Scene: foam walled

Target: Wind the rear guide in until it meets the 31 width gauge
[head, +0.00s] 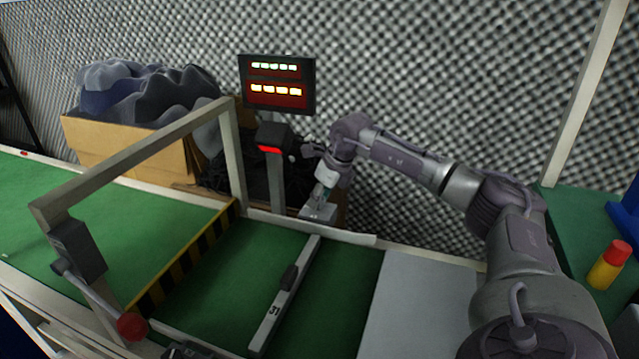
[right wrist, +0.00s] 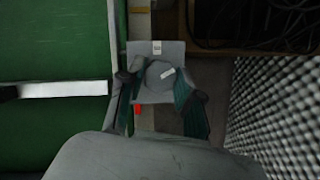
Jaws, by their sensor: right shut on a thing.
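The 31 width gauge (head: 272,315), a pale bar with a dark handle, lies across the green belt. The rear guide (head: 345,236) is a pale rail along the belt's far edge. The gauge's far end is close to it; I cannot tell whether they touch. In the right wrist view the gauge's white end (right wrist: 70,89) comes in from the left towards the pale rail (right wrist: 115,62). My right gripper (head: 319,198) is behind the rail, at a grey block. Its teal-padded fingers (right wrist: 157,100) are shut around a round grey knob (right wrist: 160,74). My left gripper is out of view.
A frame with a red-ball lever (head: 132,326) spans the belt at left. A two-row display (head: 277,83) stands behind. A cardboard box (head: 130,146) holds grey foam. A red-and-yellow cylinder (head: 608,265) stands on the green surface at right. A pale plate (head: 420,305) lies right of the belt.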

